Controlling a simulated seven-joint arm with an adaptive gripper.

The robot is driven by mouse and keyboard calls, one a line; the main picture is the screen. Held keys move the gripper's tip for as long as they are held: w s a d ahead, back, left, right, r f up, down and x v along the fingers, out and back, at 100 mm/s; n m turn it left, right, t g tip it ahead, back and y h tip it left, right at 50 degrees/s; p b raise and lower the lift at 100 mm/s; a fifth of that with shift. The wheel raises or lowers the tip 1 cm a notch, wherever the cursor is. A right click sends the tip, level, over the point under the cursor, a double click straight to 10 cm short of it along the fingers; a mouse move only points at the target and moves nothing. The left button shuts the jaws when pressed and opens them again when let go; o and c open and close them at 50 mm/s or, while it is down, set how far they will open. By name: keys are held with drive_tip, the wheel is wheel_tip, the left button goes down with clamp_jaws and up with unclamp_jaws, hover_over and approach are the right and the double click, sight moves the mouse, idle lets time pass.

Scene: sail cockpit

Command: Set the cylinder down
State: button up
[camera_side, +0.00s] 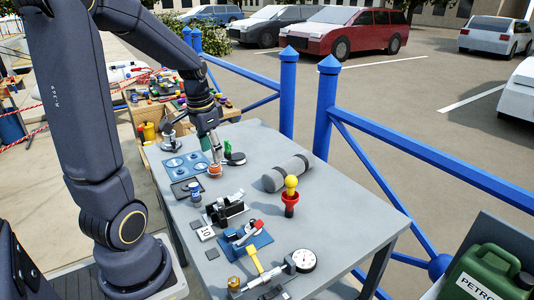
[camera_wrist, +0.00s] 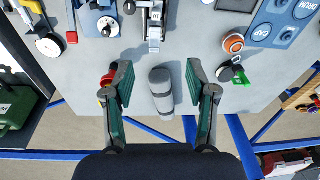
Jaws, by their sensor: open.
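The cylinder is a grey roll with darker bands, lying on its side on the grey table near its railing-side edge in the side view (camera_side: 287,172). In the wrist view the cylinder (camera_wrist: 161,92) appears between the two fingers, its long axis running along them, with gaps on both sides. My gripper (camera_wrist: 158,77) is open with green pads, and nothing touches the pads. In the side view the end of my arm is left of the cylinder and apart from it; the fingers are hard to make out there.
A red and yellow piece (camera_side: 290,197) stands close in front of the cylinder. A green piece (camera_side: 228,147) and an orange-topped round part (camera_side: 214,170) are to its left. A dial gauge (camera_side: 304,260) and clamps fill the front. Table around the cylinder's right is clear; blue railings (camera_side: 325,105) stand behind.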

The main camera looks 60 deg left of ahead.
drive_tip(key=s+d+r+t, duration=0.1)
drive_tip(key=d+r, duration=0.1)
drive_tip(key=d, duration=0.4)
drive_tip(key=s+d+r+m+t, duration=0.1)
drive_tip(key=s+d+r, duration=0.1)
drive_tip(key=d, duration=0.5)
drive_tip(key=s+d+r+t, duration=0.1)
drive_tip(key=d+r+t, duration=0.1)
drive_tip(key=d, duration=0.4)
drive_tip(key=shift+s+d+r+h, duration=0.3)
drive_tip(key=shift+r+h, duration=0.1)
drive_tip(key=shift+r, duration=0.35)
